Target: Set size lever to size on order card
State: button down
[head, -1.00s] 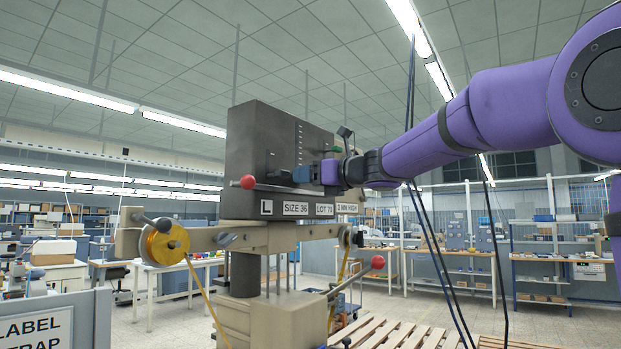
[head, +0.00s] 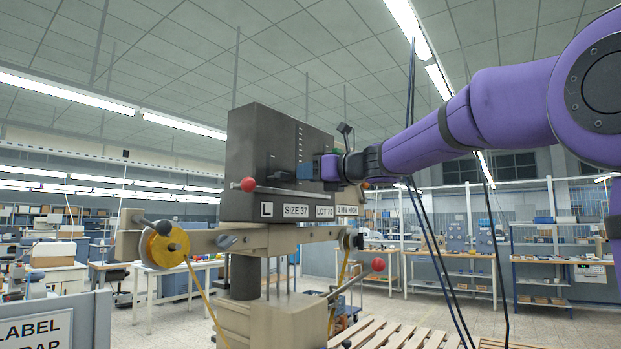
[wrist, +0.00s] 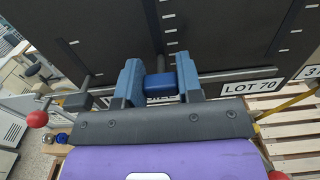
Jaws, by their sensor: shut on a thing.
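The dark stamping head (head: 262,150) stands in the middle of the head view with short scale marks on its face. My gripper (head: 306,171) is at that face, at the end of the purple arm. In the wrist view my gripper (wrist: 160,82) is shut on the blue lever knob (wrist: 160,86), which sits between the two blue fingers. A dark lever stem shows behind the knob. I cannot make out a separate order card.
A red-ball handle (head: 248,184) sticks out at the head's front left. Another red ball (head: 378,265) is lower right. A yellow foil reel (head: 165,246) hangs at the left arm of the press. Wooden pallets (head: 400,335) lie at lower right. Dark cables hang near my arm.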

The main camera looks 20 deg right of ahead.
jog(key=c, duration=0.8)
grip_release()
jog(key=shift+o, duration=0.2)
jog(key=v, duration=1.1)
jog(key=shift+w+a, duration=0.1)
